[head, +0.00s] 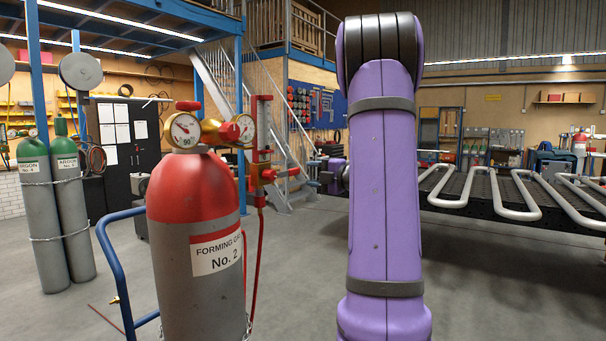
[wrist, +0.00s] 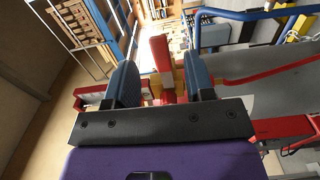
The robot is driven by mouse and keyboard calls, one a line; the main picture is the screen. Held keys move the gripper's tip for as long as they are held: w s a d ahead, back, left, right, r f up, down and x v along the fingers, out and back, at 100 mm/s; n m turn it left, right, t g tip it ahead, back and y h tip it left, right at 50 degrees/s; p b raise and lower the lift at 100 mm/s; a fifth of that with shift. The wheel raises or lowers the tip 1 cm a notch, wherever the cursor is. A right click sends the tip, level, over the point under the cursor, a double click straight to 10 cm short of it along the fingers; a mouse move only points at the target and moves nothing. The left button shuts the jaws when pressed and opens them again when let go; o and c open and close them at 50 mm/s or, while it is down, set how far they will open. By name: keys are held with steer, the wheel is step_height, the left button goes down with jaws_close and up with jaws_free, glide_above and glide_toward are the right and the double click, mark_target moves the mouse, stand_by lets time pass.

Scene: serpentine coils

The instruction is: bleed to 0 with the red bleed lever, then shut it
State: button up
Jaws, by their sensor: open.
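The grey forming-gas bottle No. 2 (head: 203,290) with a red shoulder stands at left-centre in the head view. On top are two brass-rimmed gauges, left (head: 184,130) and right (head: 246,128); I cannot read their values surely. A red upright (head: 254,140) stands right of them, with a brass valve and a short red handle (head: 286,172) pointing right. My gripper (wrist: 161,82) is open in the wrist view. A red bar (wrist: 160,52), which looks like the lever, shows between its fingers; I cannot tell if they touch it.
A red hose hangs below the valve. A blue trolley rail (head: 113,265) curves left of the bottle. Two argon bottles (head: 66,185) stand farther left. A black bench with silver serpentine coils (head: 495,190) is at right.

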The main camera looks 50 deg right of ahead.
steer(key=s, duration=0.5)
steer(key=shift+s+d, duration=0.2)
steer(key=shift+s, duration=0.2)
steer(key=a+n+g+y, duration=0.6)
steer(key=a+n+g, duration=0.5)
steer(key=a+n, duration=1.8)
steer(key=s+a+f+n+g+h, duration=0.1)
steer(key=s+a+f+n+h, duration=0.1)
steer(key=s+a+n, duration=0.5)
steer(key=s+a+f+n+h, duration=0.2)
steer(key=s+a+n+h, duration=0.3)
steer(key=n, duration=1.2)
steer(key=s+a, duration=0.1)
steer(key=s, duration=0.1)
steer(key=shift+s+a+f+g, duration=0.2)
steer(key=shift+s+a+g, duration=0.2)
